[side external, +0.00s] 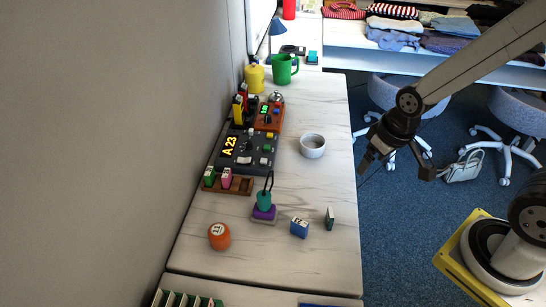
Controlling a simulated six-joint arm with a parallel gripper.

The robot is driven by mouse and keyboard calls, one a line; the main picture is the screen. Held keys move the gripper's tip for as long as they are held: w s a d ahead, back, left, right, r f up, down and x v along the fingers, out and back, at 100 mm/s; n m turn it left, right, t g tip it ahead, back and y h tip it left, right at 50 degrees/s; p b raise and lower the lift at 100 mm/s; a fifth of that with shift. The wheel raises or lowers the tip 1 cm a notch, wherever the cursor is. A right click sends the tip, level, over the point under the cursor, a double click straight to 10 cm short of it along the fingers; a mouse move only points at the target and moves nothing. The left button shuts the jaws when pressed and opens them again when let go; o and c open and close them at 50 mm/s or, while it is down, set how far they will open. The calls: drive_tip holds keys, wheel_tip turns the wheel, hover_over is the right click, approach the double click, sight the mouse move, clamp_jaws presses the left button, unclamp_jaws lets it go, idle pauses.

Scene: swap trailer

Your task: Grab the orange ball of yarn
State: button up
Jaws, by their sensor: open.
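An orange ball (219,236) sits on the white marbled table (290,255) near the wall, toward the front left. It bears a pale round patch with dark marks, like a number, and no yarn strands can be made out. My gripper (395,167) is open and empty, with its fingers apart. It hangs in the picture over the blue floor, to the right of the table edge, and is well up and right of the ball. Nothing hides the ball.
Right of the ball are a purple and teal object (264,206), a blue block (300,228) and a small dark green block (329,218). Behind it are a wooden rack (228,187), a dark panel (246,152) and a white bowl (313,146). The wall (190,110) is close at left.

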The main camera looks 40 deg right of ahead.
drive_tip(key=shift+o, duration=0.5)
drive_tip(key=m+t+y, duration=0.2)
drive_tip(key=m+y, duration=1.1)
drive_tip(key=m, duration=0.9)
hover_over(220, 237)
drive_tip(key=w+d, duration=0.1)
drive_tip(key=d, duration=0.2)
drive_tip(key=shift+d+f, duration=0.1)
drive_tip(key=shift+f, duration=8.55)
